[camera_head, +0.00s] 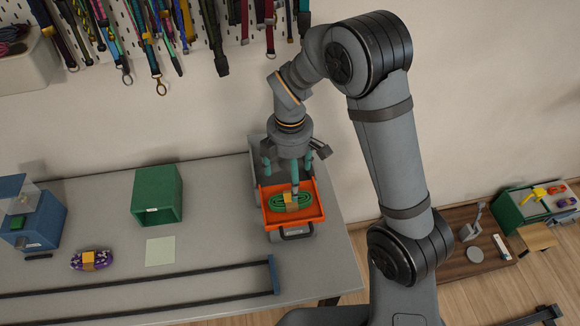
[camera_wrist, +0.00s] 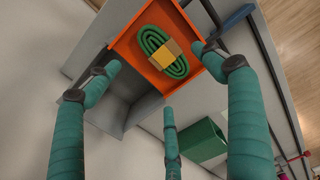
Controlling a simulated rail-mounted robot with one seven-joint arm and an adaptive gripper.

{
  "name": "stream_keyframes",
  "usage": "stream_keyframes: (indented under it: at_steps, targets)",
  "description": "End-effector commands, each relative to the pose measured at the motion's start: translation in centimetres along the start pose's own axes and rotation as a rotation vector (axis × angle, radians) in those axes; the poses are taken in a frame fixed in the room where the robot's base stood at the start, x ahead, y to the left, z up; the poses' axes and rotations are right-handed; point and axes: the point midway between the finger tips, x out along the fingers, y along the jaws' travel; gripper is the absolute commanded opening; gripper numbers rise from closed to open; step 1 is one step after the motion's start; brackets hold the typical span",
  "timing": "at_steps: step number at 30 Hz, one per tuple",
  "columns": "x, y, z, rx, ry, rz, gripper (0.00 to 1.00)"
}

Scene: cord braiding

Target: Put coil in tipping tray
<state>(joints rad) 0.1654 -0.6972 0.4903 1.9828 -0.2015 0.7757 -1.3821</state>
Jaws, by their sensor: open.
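A green coil with a yellow-orange band lies in the orange tipping tray (camera_head: 318,215), seen in the head view. The green coil (camera_wrist: 151,44) also lies in the orange tray (camera_wrist: 127,48) in the wrist view. My gripper (camera_head: 293,180) is above the tray, with its teal fingers pointing down. In the wrist view the teal fingers (camera_wrist: 165,92) are spread wide and apart from the coil, with nothing between them. A purple coil (camera_head: 76,261) with a yellow-orange band lies on the grey table at the left.
A green open box (camera_head: 157,195) stands left of the tray, with a pale green square (camera_head: 160,251) before it. A blue box (camera_head: 33,225) is at the far left. Dark rails (camera_head: 150,305) run along the table front. Cords hang on the wall pegboard.

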Motion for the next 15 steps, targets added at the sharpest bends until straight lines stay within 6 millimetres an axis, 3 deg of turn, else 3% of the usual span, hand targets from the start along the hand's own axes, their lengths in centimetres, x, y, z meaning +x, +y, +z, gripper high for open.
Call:
stream_keyframes:
  at_steps: [6,15]
  targets:
    - [-3.5,0.1,-0.1,-0.001,0.000,0.002,0.82]
    - [-4.6,0.0,0.0,-0.001,-0.001,-0.002,0.82]
